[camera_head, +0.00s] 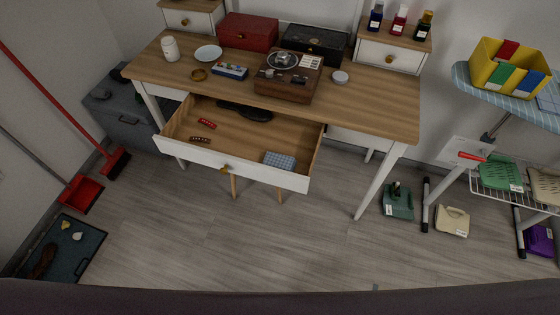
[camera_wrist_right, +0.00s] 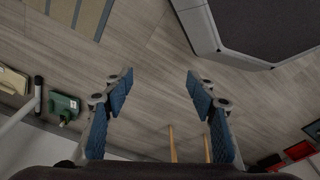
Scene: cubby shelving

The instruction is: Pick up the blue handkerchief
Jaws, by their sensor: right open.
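The blue handkerchief (camera_head: 279,160) looks like a folded blue checked cloth. It lies flat in the front right part of the open desk drawer (camera_head: 236,173) in the head view. My right gripper (camera_wrist_right: 159,82) shows in the right wrist view, with its two blue-padded fingers wide apart and nothing between them. The handkerchief is not visible in that view, and neither gripper is visible in the head view.
Two small red and brown items (camera_head: 206,123) and a dark object lie in the drawer. A record player (camera_head: 289,78) and boxes stand on the desk (camera_head: 370,105). An ironing board with a yellow bin (camera_head: 509,65) is at right. The floor (camera_head: 270,240) before the drawer is clear.

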